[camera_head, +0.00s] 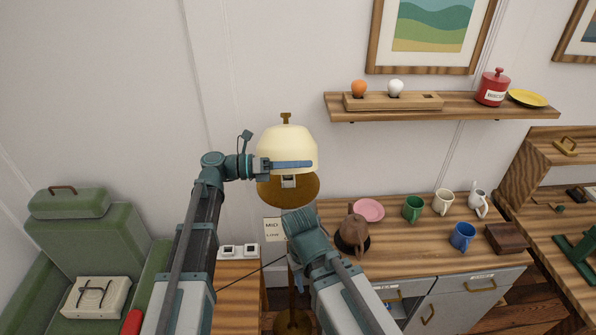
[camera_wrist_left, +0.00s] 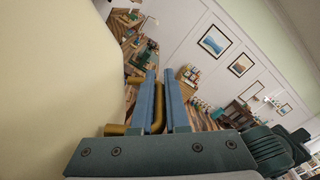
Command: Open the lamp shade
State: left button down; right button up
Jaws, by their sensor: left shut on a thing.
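The lamp shade (camera_head: 287,140) is a cream dome with a brass knob on top, in front of the wall. A round brass part (camera_head: 305,190) shows just below its rim, with a small pale fitting in the middle. My left gripper (camera_head: 292,164) lies across the front of the dome. In the left wrist view its two blue fingers (camera_wrist_left: 161,105) are shut on a brass handle (camera_wrist_left: 158,113), and the cream shade (camera_wrist_left: 55,80) fills the left side. My right gripper (camera_head: 303,226) is below the lamp; its fingers are hidden.
An orange bulb (camera_head: 359,88) and a white bulb (camera_head: 396,88) stand in a wooden holder on the wall shelf (camera_head: 450,110). A brown teapot (camera_head: 352,230) and several mugs stand on the counter (camera_head: 415,262) at right. A green armchair (camera_head: 95,240) is at left.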

aim_at(298, 132)
pick_arm(q)
jog(key=w+r+p, duration=0.3)
jog(key=w+r, duration=0.1)
jog(key=shift+w+r, duration=0.3)
jog(key=shift+r, duration=0.1)
jog(key=w+r+p, duration=0.1)
jog(key=w, duration=0.1)
jog(key=w+r+p, duration=0.1)
jog(key=w, duration=0.1)
jog(key=w+r+p, duration=0.1)
jog(key=w, duration=0.1)
jog(key=shift+w, duration=0.1)
jog(key=w+n, duration=0.4)
jog(key=w, duration=0.8)
jog(key=shift+w+n+p, duration=0.3)
jog(key=shift+w+p, duration=0.05)
jog(key=shift+w, duration=0.05)
jog(key=c, duration=0.9)
grip_release()
jog(key=a, duration=1.4)
